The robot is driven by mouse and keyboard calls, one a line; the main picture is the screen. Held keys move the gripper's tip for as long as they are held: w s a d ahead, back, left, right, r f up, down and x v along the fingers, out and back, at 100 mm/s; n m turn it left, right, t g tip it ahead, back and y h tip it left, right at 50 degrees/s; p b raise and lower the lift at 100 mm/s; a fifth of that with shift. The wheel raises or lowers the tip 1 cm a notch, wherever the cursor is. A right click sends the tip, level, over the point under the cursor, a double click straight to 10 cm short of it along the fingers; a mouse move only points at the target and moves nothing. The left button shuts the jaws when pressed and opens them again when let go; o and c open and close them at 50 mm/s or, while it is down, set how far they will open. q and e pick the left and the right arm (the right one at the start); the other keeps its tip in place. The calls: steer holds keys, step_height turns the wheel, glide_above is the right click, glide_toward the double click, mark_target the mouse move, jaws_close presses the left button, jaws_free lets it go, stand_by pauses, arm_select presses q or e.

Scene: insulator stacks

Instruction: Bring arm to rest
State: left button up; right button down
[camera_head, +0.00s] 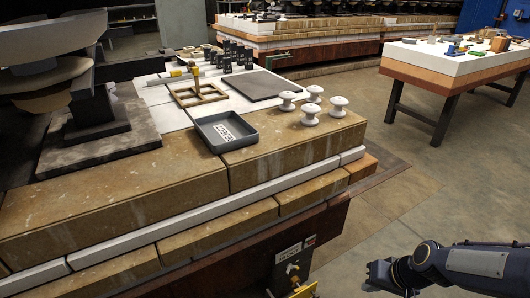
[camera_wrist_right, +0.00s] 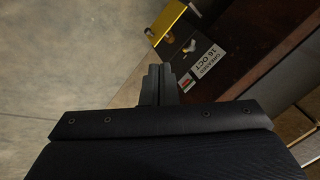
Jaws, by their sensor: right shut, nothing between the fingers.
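My right arm (camera_head: 475,262) comes in at the lower right in the head view. Its gripper (camera_head: 378,275) is low over the floor, to the right of the stack's front and apart from it. In the right wrist view the fingers (camera_wrist_right: 159,82) are pressed together with nothing between them. My left gripper does not show in either view.
A stone-topped stack (camera_head: 110,205) fills the left. On it are a dark reject tray (camera_head: 222,133), several white insulators (camera_head: 337,108), a brass frame (camera_head: 198,96) and a dark plate (camera_head: 262,85). A side table (camera_head: 460,65) stands at the back right. Floor (camera_head: 400,190) between is clear.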

steer(key=s+a+r+n+t, duration=0.1)
steer(key=s+a+r, duration=0.2)
steer(key=s+r, duration=0.45)
steer(key=s+a+r+t, duration=0.1)
steer(key=s+a+r, duration=0.2)
steer(key=s+r, duration=0.45)
step_height(320, 180, up, 33)
steer(key=p, duration=3.4)
steer(key=shift+d, duration=0.25)
